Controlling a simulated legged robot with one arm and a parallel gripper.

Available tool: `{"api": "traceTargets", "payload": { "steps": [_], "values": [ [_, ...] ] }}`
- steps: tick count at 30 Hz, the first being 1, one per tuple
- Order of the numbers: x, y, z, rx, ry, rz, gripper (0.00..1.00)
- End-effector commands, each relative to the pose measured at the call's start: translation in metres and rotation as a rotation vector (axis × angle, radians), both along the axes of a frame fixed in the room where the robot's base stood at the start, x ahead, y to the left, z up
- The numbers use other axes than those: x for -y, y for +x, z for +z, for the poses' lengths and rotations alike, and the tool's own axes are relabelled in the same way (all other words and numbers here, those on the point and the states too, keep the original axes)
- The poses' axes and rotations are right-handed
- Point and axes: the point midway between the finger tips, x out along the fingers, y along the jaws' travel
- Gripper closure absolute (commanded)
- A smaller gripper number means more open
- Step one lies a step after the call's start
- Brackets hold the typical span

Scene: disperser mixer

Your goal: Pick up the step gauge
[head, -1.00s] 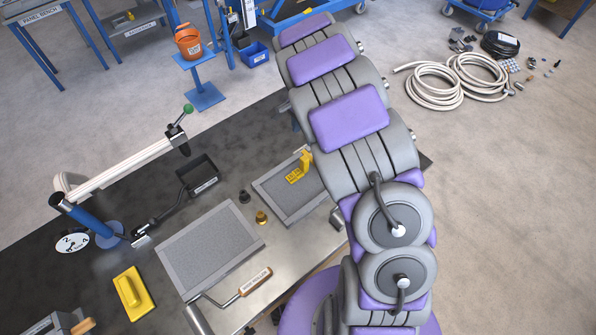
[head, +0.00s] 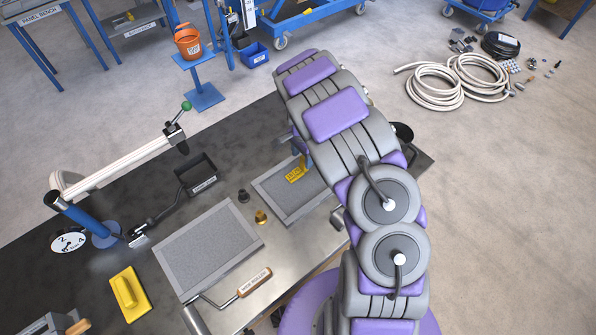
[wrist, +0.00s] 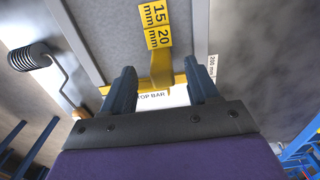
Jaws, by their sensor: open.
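The step gauge (head: 296,174) is yellow and stands on the right grey panel (head: 272,210) in the head view, partly hidden by my arm. In the wrist view the step gauge (wrist: 162,68) shows its yellow upright part, with 15 mm and 20 mm labels beyond it. My gripper (wrist: 160,82) is open, one dark blue finger on each side of the upright part. It looks empty; I cannot tell whether a finger touches the gauge. A yellow strip and a partly hidden label ending "TOP BAR" show between the fingers.
A paint roller (wrist: 45,68) lies left of my gripper in the wrist view. A second grey panel (head: 210,248), small dark and brass pieces (head: 261,217), a black tray (head: 196,175) and a yellow float (head: 129,294) are on the bench.

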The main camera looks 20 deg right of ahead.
Motion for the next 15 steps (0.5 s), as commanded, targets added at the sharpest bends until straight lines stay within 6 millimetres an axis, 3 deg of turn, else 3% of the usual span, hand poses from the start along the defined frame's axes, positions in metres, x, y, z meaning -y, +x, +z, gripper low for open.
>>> {"api": "traceTargets", "payload": {
  "steps": [7,15],
  "values": [
    [-0.003,0.000,-0.037,-0.006,0.001,-0.001,0.40],
    [-0.003,0.000,-0.040,-0.003,0.001,0.000,0.40]
  ]
}}
